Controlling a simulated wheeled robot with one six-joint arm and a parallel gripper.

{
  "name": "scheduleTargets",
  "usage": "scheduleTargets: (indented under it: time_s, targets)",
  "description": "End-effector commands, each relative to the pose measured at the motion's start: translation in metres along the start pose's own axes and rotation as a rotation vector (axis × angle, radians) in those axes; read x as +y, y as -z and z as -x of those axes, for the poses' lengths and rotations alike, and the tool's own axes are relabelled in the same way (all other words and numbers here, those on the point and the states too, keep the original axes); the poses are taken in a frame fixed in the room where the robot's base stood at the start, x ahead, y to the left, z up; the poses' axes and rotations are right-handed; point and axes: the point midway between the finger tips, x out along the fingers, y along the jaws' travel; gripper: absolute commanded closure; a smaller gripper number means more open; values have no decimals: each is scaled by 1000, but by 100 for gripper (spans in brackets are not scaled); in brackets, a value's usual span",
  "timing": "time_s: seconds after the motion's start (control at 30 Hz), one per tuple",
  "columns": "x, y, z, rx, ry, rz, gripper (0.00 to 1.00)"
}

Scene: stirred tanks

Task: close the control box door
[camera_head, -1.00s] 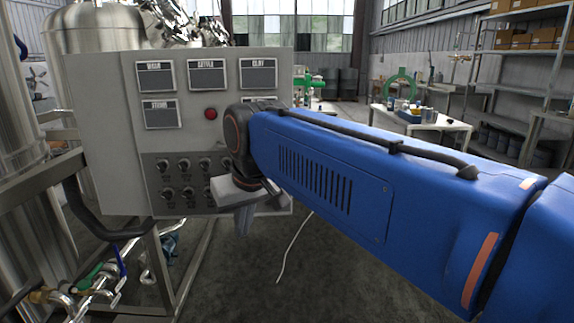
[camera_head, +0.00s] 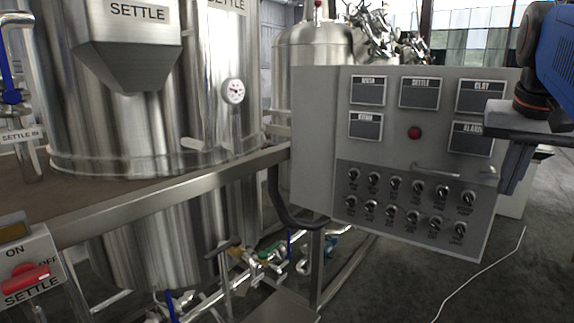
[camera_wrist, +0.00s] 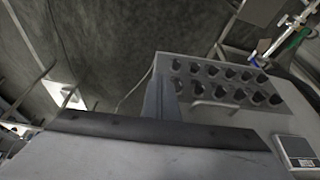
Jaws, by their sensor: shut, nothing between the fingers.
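The control box (camera_head: 312,145) is a pale grey cabinet right of centre in the head view. Its front door (camera_head: 392,150) carries several dark label plates, a red button (camera_head: 414,132) and rows of black knobs. My gripper (camera_head: 508,182) points down at that edge, shut and empty; contact is unclear. In the wrist view, a grey finger (camera_wrist: 161,100) shows beside the knob panel (camera_wrist: 228,84).
Large steel tanks (camera_head: 150,130) marked SETTLE fill the left. A steel frame rail (camera_head: 170,192) runs in front of them to the box. Pipes and valves (camera_head: 265,255) lie below. A white cable (camera_head: 480,275) crosses open floor at right.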

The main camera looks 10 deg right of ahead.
Motion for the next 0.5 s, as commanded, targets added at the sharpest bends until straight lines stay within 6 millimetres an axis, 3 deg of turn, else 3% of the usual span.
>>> scheduleTargets:
  time_s: [0.5]
  targets:
    - [0,-1,-90,-3,0,1,100]
